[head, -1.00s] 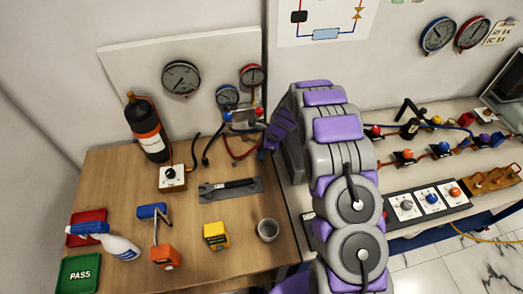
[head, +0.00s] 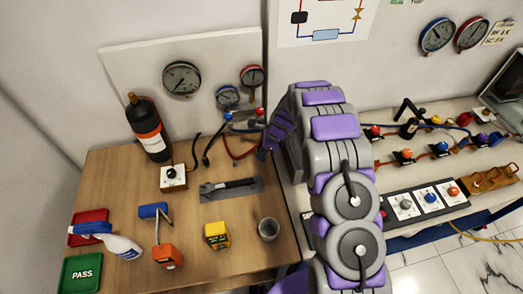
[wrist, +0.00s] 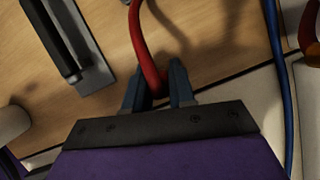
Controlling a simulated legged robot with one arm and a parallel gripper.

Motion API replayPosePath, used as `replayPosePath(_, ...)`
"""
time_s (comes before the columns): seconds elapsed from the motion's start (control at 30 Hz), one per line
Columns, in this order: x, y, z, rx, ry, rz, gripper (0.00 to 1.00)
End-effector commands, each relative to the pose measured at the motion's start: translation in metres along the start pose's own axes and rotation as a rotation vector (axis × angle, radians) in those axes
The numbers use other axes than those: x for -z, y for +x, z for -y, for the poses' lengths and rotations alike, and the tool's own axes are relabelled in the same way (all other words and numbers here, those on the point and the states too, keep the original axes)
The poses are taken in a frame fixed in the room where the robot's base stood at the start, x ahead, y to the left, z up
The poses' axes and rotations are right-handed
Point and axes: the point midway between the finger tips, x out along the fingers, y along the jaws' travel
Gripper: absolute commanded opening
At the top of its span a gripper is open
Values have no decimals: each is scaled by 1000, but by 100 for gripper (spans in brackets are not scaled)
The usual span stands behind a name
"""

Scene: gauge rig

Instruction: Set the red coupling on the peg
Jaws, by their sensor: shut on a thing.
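In the wrist view a red hose (wrist: 144,42) runs down from the top to my gripper (wrist: 158,91), and its lower end sits between the two fingers. The fingers are shut on it. The red coupling itself cannot be told apart from the hose end there; the fingers hide part of it. In the head view my gripper (head: 268,146) is at the right edge of the wooden table, below the small gauges, and the red hose (head: 238,155) curves to it from the left. I cannot make out which part is the peg.
A wooden table (head: 120,195) holds a black tool on a grey plate (head: 222,197), a grey cup (head: 268,229), a yellow block (head: 216,235) and a dark bottle (head: 150,128). A blue hose (wrist: 279,80) passes right of my gripper. Valves and a switch panel (head: 431,200) stand right.

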Motion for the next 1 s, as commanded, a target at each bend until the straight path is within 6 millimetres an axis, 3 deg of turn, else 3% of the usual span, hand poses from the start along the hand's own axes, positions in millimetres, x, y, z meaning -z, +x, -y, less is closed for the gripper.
replayPosePath(0.43,3,9,0,-2,0,1,0)
replayPosePath(1.0,-4,-8,0,0,0,0,0)
